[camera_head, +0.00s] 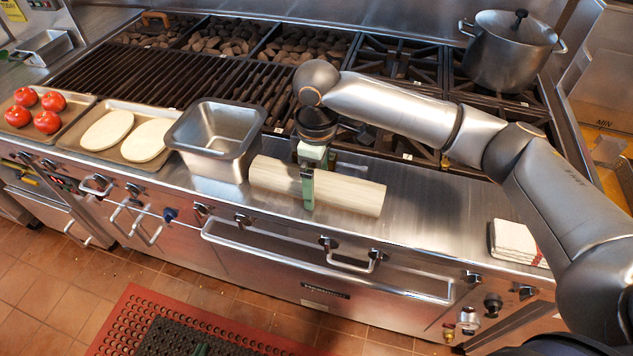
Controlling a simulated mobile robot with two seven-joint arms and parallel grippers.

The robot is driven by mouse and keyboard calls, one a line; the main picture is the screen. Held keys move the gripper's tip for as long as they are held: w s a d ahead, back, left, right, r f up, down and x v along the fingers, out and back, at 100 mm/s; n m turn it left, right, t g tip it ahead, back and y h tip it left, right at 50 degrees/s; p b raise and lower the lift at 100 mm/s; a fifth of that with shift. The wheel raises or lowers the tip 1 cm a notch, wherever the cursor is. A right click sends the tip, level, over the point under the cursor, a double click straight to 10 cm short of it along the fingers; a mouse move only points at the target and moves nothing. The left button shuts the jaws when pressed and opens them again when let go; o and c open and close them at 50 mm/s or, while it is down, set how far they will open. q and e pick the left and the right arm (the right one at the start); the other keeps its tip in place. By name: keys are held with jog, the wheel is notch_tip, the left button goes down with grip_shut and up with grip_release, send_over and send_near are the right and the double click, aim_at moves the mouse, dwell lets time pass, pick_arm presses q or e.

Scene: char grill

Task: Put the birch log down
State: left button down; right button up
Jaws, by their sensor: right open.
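The birch log (345,195) is a pale, smooth cylinder lying lengthwise on the steel front ledge, just right of the deep metal pan. My right gripper (308,188) reaches down over its middle, with green fingers. One finger shows in front of the log's near side; the other is mostly hidden behind it. The jaws are open around the log, and whether a finger touches it cannot be told.
The deep metal pan (176,135) stands close to the log's left end. Trays with flatbreads (107,130) and tomatoes (47,122) lie further left. A folded towel (516,242) is at the right. Grill grates (170,77) and a lidded pot (505,60) are behind. The ledge between log and towel is clear.

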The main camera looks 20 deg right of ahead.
jog(key=shift+f, duration=0.1)
jog(key=shift+c, duration=0.2)
grip_shut()
dwell(0.5)
